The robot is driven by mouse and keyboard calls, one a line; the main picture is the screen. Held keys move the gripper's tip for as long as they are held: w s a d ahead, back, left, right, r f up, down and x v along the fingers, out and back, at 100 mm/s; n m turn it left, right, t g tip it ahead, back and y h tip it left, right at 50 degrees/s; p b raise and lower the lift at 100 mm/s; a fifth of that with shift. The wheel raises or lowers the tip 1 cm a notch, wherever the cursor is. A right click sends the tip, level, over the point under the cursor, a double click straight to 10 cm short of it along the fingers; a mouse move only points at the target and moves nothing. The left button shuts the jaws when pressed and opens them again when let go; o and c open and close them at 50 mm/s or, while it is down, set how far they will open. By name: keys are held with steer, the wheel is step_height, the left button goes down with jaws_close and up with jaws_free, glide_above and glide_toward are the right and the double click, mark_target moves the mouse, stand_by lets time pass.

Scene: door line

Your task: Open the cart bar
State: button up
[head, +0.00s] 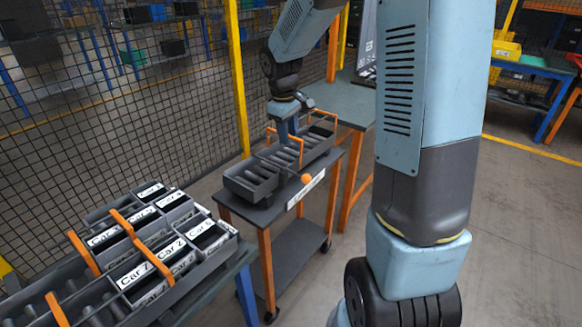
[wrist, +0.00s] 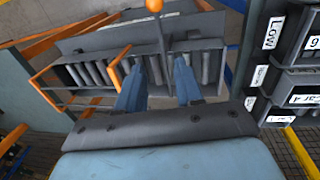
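The cart (head: 262,213) is a small dark trolley on orange legs, with a grey slotted tray (head: 251,190) on top. The cart bar, a thin grey rod (wrist: 161,35) with an orange ball at its end, lies across the tray in the wrist view. The orange ball (head: 306,178) also shows at the cart's front edge in the head view. My gripper (head: 289,140) points down over the tray. In the wrist view its two blue fingers (wrist: 157,68) are apart. The rod passes between or just beyond the fingertips; contact cannot be told.
Orange arched handles (head: 322,113) stand up from the tray. A rack of labelled bins (head: 165,243) is at the lower left, close to the cart. A mesh fence (head: 120,125) with a yellow post (head: 236,75) runs behind. A table (head: 342,103) stands beyond the cart. Floor is open at right.

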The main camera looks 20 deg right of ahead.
mark_target(291, 172)
steer(key=f, duration=0.4)
steer(key=d+f, duration=0.1)
steer(key=f, duration=0.4)
steer(key=w+f, duration=0.1)
steer(key=f, duration=0.3)
steer(key=shift+d+f, duration=0.2)
steer(key=shift+f, duration=0.05)
jaws_close()
steer(key=shift+a, duration=0.1)
stand_by(0.9)
